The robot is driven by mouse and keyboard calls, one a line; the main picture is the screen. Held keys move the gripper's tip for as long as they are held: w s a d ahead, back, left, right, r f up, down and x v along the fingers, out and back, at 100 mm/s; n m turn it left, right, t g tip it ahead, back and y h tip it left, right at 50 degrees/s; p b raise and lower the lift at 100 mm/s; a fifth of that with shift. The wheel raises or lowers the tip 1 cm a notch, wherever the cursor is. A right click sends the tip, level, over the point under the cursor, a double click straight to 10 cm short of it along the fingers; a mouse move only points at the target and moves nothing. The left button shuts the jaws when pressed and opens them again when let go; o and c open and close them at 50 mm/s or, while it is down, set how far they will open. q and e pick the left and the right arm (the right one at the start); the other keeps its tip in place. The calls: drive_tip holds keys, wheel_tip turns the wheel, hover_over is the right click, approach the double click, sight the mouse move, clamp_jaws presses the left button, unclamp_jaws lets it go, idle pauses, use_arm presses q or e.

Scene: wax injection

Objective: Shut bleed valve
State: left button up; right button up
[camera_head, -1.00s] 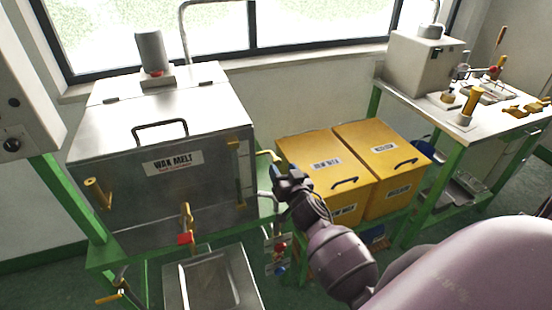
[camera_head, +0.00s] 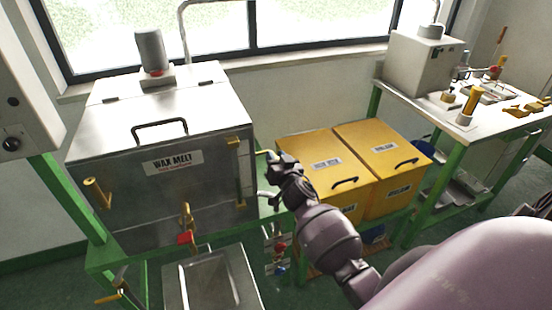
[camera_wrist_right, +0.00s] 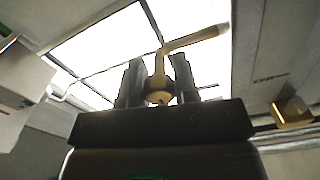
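A small brass lever valve (camera_head: 262,152) sticks out at the right side of the steel wax melt tank (camera_head: 215,165); I take it for the bleed valve. My right gripper (camera_head: 276,160) is at its outer end and hides part of it. In the right wrist view, the brass valve (camera_wrist_right: 158,84) stands between the two fingers of my right gripper (camera_wrist_right: 157,75), with its bent lever reaching up and right past the right finger. The fingers are apart, with a narrow gap visible on each side of the stem. My left gripper is out of view.
A steel tray (camera_head: 210,280) sits below the tank's front tap (camera_head: 186,220). Another brass handle (camera_head: 97,192) sticks out at the tank's left front. A white bench (camera_head: 440,100) stands at the back right.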

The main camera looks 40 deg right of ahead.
drive_tip(key=c, duration=0.4)
drive_tip(key=shift+n, duration=0.3)
drive_tip(key=shift+a+n, duration=0.1)
drive_tip(key=shift+n, duration=8.5)
